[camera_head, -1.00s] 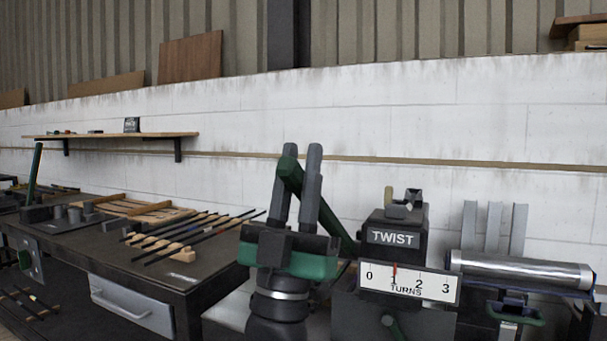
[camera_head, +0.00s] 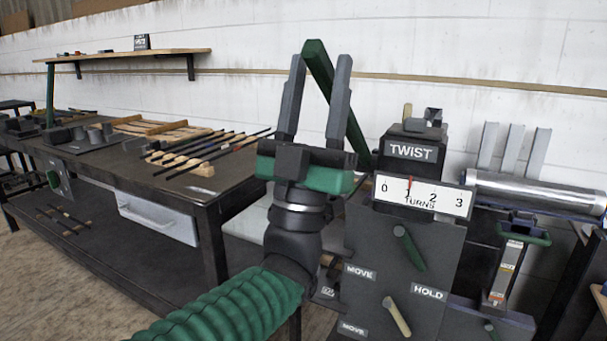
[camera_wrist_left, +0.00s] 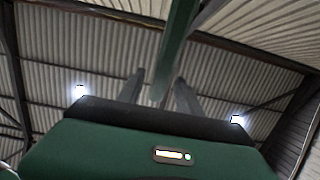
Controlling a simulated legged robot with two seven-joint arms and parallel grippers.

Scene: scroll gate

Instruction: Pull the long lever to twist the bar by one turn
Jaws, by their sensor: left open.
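The long green lever (camera_head: 348,112) leans up and to the left from the dark TWIST machine (camera_head: 412,151). My left gripper (camera_head: 320,62) is open, with its two grey fingers pointing up at the lever's upper part. In the head view the lever's top shows between the fingers, and its shaft passes behind the right finger. In the left wrist view the lever (camera_wrist_left: 178,45) runs down between the fingers; contact cannot be told. The white TURNS dial (camera_head: 423,196) has its red pointer at about 1. A grey jaw-like block (camera_head: 432,117) sits on top; I cannot make out the bar clearly.
Two short handles, one green (camera_head: 409,248) and one tan (camera_head: 397,317), stick out of the machine's front near MOVE and HOLD labels. A dark workbench (camera_head: 200,185) with several rods stands at left. A shiny metal roller (camera_head: 535,188) lies close at right.

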